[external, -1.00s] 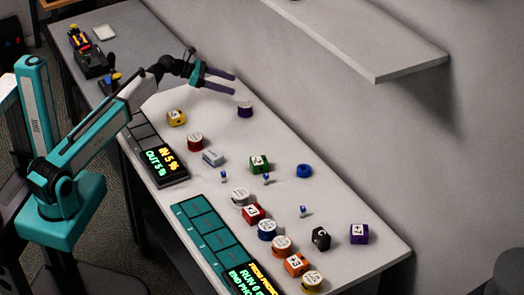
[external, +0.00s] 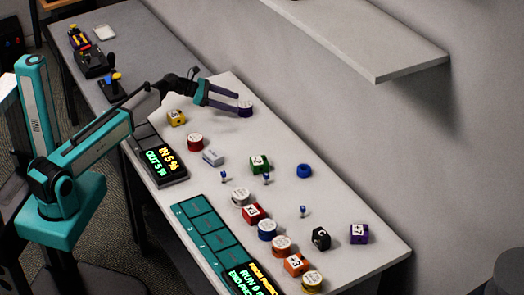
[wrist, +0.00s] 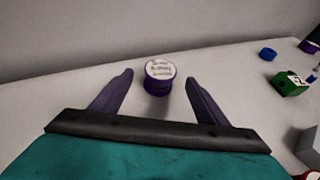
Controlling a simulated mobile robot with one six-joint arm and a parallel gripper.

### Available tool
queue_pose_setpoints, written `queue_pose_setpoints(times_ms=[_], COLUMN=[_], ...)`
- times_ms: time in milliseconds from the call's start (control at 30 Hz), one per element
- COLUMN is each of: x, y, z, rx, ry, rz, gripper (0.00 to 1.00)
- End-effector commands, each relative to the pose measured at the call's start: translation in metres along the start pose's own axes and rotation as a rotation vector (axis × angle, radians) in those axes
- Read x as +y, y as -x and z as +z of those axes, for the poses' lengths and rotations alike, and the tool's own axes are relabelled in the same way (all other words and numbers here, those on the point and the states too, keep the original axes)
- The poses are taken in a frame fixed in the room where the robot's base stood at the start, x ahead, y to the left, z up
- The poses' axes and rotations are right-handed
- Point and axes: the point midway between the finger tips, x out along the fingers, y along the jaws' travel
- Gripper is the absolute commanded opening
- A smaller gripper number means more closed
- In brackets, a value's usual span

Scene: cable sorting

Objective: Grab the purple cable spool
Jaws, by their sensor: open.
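The purple cable spool (external: 245,109) is a short round spool with a white printed top, upright on the white table near its far end. In the wrist view the spool (wrist: 160,77) sits between and slightly beyond my gripper's two open fingertips. My gripper (external: 224,101) is open and empty, low over the table, its fingers pointing at the spool. The wrist view shows the gripper (wrist: 160,77) with a gap on both sides of the spool. A purple cube (external: 359,234) stands at the near right end.
A yellow cube (external: 176,118) and a red spool (external: 195,142) stand near my arm. A green cube (external: 259,164) and blue ring (external: 304,171) lie farther along. Several spools and cubes line the near end. The wall rises behind the table, with a shelf (external: 375,50) above.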

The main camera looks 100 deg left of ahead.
Motion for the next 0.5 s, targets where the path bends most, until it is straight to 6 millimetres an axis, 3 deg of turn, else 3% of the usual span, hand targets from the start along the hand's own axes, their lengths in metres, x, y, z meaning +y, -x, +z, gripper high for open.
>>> queue_pose_setpoints(times_ms=[333, 500], x=[0.0, 0.0], y=[-0.002, -0.013], z=[0.0, 0.0], rx=[0.0, 0.001], ry=[0.0, 0.0], rz=[0.0, -0.002], gripper=[0.68, 0.68])
